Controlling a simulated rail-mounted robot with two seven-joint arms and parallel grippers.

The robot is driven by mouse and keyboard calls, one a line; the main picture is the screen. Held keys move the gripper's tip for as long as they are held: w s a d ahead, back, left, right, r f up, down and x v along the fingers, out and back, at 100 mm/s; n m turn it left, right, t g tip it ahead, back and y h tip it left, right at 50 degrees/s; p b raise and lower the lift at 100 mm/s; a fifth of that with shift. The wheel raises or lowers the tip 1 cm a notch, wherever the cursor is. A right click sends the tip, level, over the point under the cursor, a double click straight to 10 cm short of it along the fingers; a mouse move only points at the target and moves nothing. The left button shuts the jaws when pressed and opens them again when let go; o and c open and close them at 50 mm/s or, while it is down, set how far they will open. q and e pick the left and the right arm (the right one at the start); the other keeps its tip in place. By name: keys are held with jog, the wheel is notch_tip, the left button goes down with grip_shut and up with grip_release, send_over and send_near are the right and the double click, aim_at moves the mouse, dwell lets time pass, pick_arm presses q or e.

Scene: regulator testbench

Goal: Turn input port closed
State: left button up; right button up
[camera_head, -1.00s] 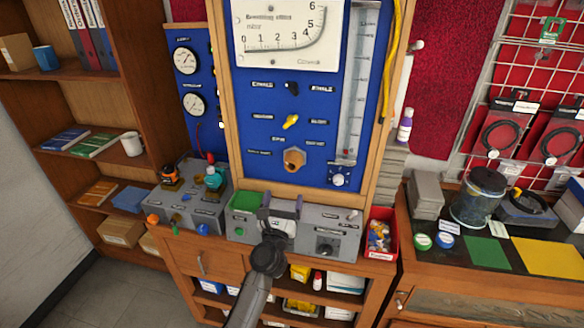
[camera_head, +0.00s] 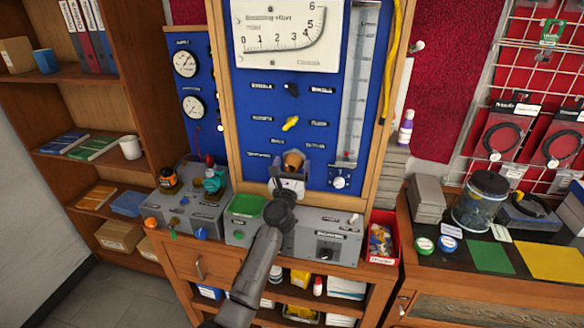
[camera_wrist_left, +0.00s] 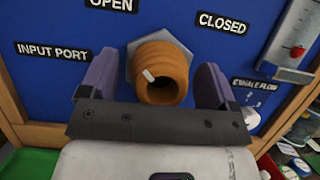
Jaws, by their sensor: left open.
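The input port is an orange-brown ribbed knob (camera_head: 293,160) on a hex base on the blue panel (camera_head: 325,100). In the left wrist view the knob (camera_wrist_left: 160,70) sits between labels reading OPEN and CLOSED (camera_wrist_left: 222,23), with INPUT PORT (camera_wrist_left: 52,50) at the left. A white mark on the knob points to its upper left. My left gripper (camera_head: 290,172) is open in front of the knob. In the left wrist view its two fingers (camera_wrist_left: 157,85) stand on either side of the knob, apart from it. My right gripper is not in view.
A yellow valve handle (camera_head: 290,123) and a black one (camera_head: 291,90) sit above on the panel. A dial (camera_head: 340,181) is at lower right. The grey bench box (camera_head: 325,238) and green tray (camera_head: 246,205) lie below. A red bin (camera_head: 381,240) stands right.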

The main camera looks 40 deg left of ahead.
pick_arm(q)
jog(key=c, duration=0.9)
jog(key=shift+o, duration=0.2)
